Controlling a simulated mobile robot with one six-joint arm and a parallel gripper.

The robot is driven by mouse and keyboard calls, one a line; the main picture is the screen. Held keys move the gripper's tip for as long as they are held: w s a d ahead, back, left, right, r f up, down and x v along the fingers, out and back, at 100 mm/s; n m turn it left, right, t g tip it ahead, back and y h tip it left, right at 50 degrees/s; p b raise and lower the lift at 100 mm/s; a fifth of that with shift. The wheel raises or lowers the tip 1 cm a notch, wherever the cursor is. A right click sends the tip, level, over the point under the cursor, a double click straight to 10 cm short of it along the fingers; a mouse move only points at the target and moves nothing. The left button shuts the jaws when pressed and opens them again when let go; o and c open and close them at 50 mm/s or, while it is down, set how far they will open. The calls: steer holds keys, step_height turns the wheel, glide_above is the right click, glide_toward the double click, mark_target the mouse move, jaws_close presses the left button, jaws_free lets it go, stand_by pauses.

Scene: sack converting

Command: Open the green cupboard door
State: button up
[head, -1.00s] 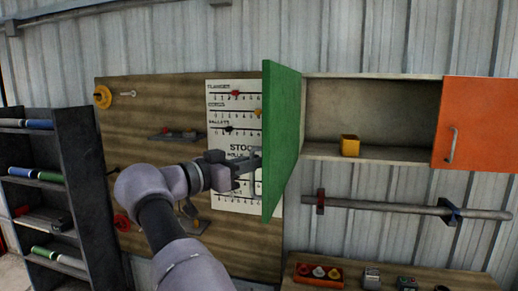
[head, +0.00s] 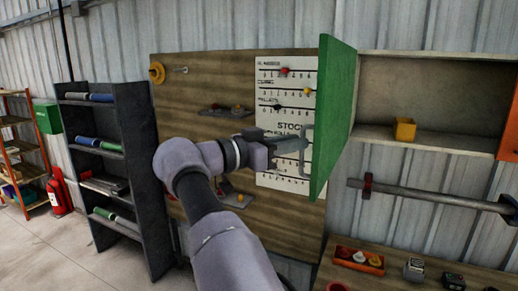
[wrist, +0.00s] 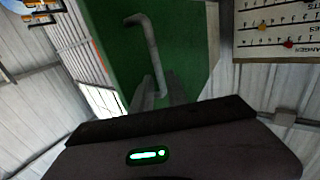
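The green cupboard door (head: 333,120) stands swung wide open, seen nearly edge-on in the head view, with the cupboard's inside (head: 430,95) showing to its right. Its grey bar handle (head: 307,150) is on the door's left-facing side. My gripper (head: 302,143) is at the handle, reaching in from the left. In the wrist view the green door (wrist: 190,50) fills the upper middle, and the handle (wrist: 150,50) runs down towards the gap between my fingertips (wrist: 161,92). The fingers look apart, with space beside the bar. Contact with the handle is unclear.
A yellow box (head: 405,129) sits inside the cupboard. An orange door (head: 509,135) is at the right edge. Below are a wall-mounted bar (head: 430,195) and a bench with a red tray (head: 358,260). A stock board (head: 285,100) hangs behind my gripper. A dark shelf (head: 110,160) stands left.

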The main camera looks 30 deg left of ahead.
steer(key=p+v, duration=0.2)
steer(key=v, duration=1.2)
steer(key=shift+s, duration=0.2)
